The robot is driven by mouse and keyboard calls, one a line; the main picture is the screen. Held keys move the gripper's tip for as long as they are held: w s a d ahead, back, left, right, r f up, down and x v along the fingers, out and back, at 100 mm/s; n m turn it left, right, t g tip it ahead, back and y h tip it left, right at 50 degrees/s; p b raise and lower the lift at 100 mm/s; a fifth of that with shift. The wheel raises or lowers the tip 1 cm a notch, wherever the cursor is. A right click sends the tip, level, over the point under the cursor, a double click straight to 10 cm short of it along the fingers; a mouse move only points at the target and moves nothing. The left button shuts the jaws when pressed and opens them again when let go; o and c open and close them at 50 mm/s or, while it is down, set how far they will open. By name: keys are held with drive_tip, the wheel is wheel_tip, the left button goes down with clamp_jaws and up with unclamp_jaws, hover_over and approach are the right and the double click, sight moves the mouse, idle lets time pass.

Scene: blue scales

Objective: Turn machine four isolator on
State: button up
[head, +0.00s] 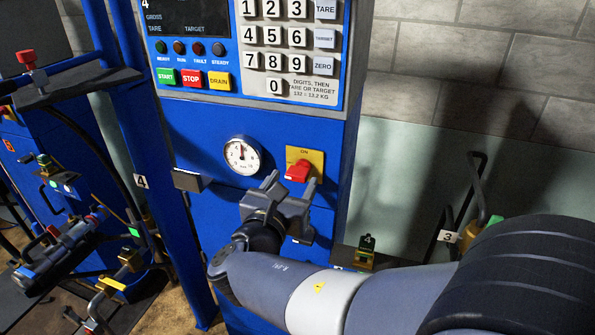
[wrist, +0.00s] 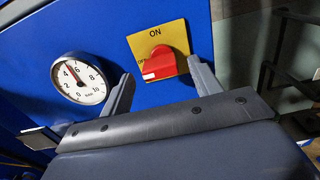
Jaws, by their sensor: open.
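The isolator is a red rotary knob (head: 298,171) on a yellow plate (head: 318,158) marked ON at the top, on the front of the blue machine with a 4 on its display panel. In the wrist view the red knob (wrist: 160,63) has its white-marked end pointing left, toward the OFF lettering on the yellow plate (wrist: 173,32). My gripper (head: 292,184) is open just in front of and below the knob. In the wrist view its two fingers (wrist: 160,80) stand on either side of the knob, apart from it, with nothing held.
A round white gauge (head: 242,156) is left of the isolator. The keypad (head: 275,38) and green, red and yellow buttons (head: 191,78) are above. A blue post (head: 150,150) stands left; a hooked dark pipe (head: 473,185) is right.

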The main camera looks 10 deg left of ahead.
sight(295, 179)
drive_tip(key=shift+w+d, duration=0.15)
drive_tip(key=shift+w, duration=1.5)
drive_tip(key=c, duration=1)
